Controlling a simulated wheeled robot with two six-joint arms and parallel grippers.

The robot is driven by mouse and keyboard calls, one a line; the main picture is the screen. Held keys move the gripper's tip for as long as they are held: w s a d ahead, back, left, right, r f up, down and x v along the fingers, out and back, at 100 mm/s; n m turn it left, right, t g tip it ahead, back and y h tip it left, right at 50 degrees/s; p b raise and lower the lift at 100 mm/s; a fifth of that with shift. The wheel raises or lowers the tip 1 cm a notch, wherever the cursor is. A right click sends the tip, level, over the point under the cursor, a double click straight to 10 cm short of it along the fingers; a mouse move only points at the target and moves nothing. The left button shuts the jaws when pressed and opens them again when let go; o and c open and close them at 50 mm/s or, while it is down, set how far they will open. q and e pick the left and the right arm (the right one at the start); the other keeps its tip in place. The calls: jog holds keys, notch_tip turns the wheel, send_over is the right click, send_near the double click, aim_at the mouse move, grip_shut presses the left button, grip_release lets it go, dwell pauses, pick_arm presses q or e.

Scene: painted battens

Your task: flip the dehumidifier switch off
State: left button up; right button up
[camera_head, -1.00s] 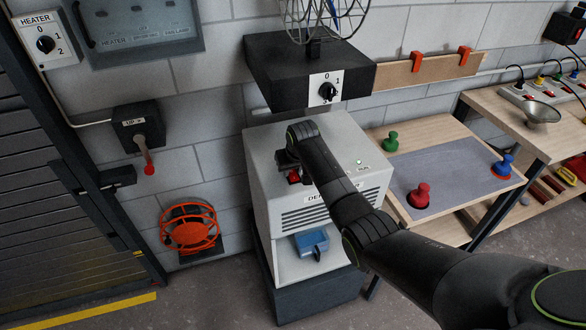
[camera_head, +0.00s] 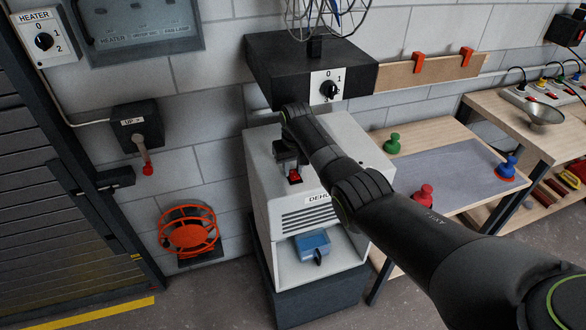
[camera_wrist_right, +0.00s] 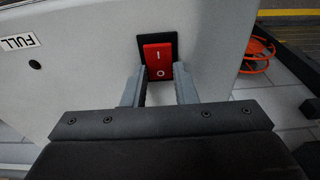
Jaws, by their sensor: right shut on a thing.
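The dehumidifier (camera_head: 280,215) is a pale grey box on a dark stand. Its red rocker switch (camera_head: 295,176) is on the top, near the left. In the right wrist view, the switch (camera_wrist_right: 159,60) sits in a black frame, with the I mark on its far half and the O mark nearer the gripper. Which half is pressed in I cannot tell. My right gripper (camera_head: 290,163) is at the switch, and its two fingers (camera_wrist_right: 160,85) are on either side of the switch's near end, shut on it. My left gripper is not in view.
A black box with a rotary knob (camera_head: 328,89) juts from the wall above my right arm. A side table (camera_head: 440,165) with green, red and blue knobbed pieces stands to the right. An orange reel (camera_head: 188,230) is at the left. A blue container (camera_head: 311,244) sits in the dehumidifier's front recess.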

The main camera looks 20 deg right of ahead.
aim_at(295, 177)
jog(key=o, duration=1)
jog(key=shift+r, duration=0.55)
jog(key=shift+s+r+b, duration=0.1)
jog(key=shift+s+r, duration=0.3)
jog(key=shift+r, duration=2.3)
jog(key=shift+s+r+b, duration=0.15)
jog(key=shift+s+r, duration=0.2)
jog(key=shift+r, duration=2.4)
jog(key=shift+s+r+b, duration=0.1)
jog(key=shift+s+r, duration=0.3)
jog(key=shift+r, duration=2.3)
jog(key=shift+w+f, duration=0.1)
